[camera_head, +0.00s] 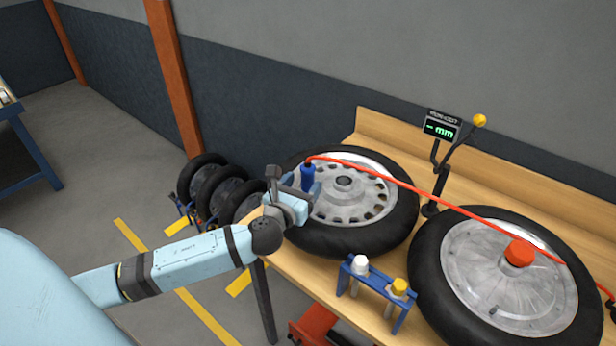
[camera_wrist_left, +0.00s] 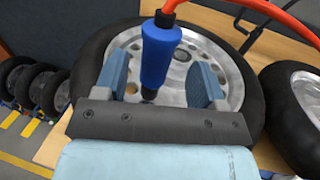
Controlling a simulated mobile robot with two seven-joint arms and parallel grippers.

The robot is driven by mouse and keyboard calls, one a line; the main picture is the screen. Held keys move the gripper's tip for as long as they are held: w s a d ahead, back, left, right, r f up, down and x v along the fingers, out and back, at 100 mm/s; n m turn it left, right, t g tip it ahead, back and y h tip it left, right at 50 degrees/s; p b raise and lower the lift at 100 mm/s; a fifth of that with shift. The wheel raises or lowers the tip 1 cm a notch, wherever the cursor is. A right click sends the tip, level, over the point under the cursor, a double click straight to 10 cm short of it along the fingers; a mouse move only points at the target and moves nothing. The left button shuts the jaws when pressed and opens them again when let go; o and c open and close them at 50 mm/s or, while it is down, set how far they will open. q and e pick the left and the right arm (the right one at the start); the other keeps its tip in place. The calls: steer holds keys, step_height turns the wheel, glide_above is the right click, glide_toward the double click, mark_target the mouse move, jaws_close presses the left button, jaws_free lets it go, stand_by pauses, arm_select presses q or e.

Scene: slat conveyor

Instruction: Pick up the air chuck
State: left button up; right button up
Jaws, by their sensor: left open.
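The air chuck (camera_head: 307,176) has a blue body and a dark lower tip, with a red hose at its top. It stands roughly upright in front of the left wheel (camera_head: 385,196). My left gripper (camera_head: 301,187) is right at it. In the left wrist view the air chuck (camera_wrist_left: 158,55) shows between the two blue fingers of the open left gripper (camera_wrist_left: 160,78), with a gap on each side. Its dark tip is partly hidden near the gripper's base. My right gripper is in neither view.
The red hose (camera_head: 430,196) runs across both wheels. The right wheel (camera_head: 450,268) carries a red cap (camera_head: 519,252). A blue rack (camera_head: 376,290) with white and yellow caps stands at the bench front. A gauge display (camera_head: 441,127) stands behind. Several tires (camera_head: 205,180) stand on the floor.

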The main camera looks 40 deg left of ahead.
mark_target(304, 180)
arm_select(q)
steer(key=w, duration=0.2)
steer(key=w+a+p, duration=0.1)
steer(key=w, duration=0.1)
steer(key=shift+w+r, duration=0.1)
steer(key=shift+w, duration=0.5)
